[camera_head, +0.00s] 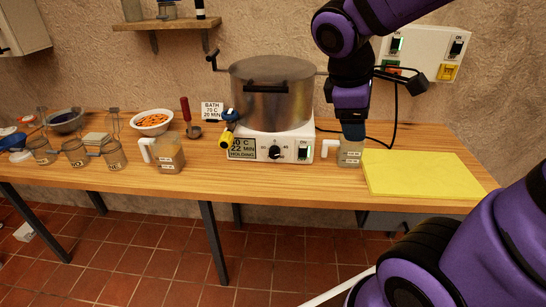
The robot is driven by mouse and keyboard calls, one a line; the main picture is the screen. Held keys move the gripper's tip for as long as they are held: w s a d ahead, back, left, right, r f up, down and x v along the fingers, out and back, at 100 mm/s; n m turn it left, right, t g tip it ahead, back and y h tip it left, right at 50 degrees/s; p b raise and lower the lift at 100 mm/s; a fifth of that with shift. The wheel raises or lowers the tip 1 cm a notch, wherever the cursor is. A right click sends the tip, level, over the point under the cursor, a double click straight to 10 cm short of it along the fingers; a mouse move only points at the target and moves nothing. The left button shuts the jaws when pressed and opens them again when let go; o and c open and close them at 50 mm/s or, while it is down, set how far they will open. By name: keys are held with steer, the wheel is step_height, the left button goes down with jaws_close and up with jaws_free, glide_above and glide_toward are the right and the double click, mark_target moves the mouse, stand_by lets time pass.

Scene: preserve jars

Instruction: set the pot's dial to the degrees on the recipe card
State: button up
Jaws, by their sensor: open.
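The pot (271,95) is a large lidded steel vessel on a white heater base (262,143). The black dial (275,153) is on the front of the base, right of a display (242,148) reading about "0 C, 22 MIN, HOLDING"; its first digit is unclear. The dial's pointer setting is too small to read. The recipe card (212,111) stands behind the base at left and reads "BATH 70 C 20 MIN". My gripper (353,135) is open and points down, right of the pot, just above or at a measuring jug (349,155). Its fingers are not clearly visible.
Another jug (167,154), several jars (75,153), a ladle (188,118) and a bowl (152,122) stand left. A yellow mat (425,174) lies clear at right.

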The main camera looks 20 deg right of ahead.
mark_target(273, 156)
steer(key=w+d+f+n+t+h, duration=0.2)
steer(key=w+f+n+h, duration=0.9)
steer(key=w+n, duration=0.75)
steer(key=w+a+f+n+t+y, duration=0.1)
steer(key=w+a+f+n+t, duration=0.1)
steer(key=f+n, duration=0.4)
steer(key=w+a+f+n+t+y, duration=0.1)
steer(key=a+f+n+t, duration=0.3)
steer(key=n, duration=0.7)
steer(key=w+a+f+n+t+y, duration=0.2)
steer(key=f+n+t, duration=0.4)
steer(key=f+n, duration=0.3)
steer(key=shift+w+a+f+y, duration=0.2)
steer(key=shift+a+y, duration=0.15)
steer(key=shift+a, duration=0.15)
steer(key=shift+w+a+f+y, duration=0.1)
steer(key=shift+w+a+y, duration=0.05)
steer(key=shift+a+y, duration=0.25)
steer(key=x, duration=1)
steer(key=shift+w+d+r, duration=0.1)
steer(key=shift+w+d, duration=0.05)
steer(key=shift+w, duration=0.15)
steer(key=c, duration=0.9)
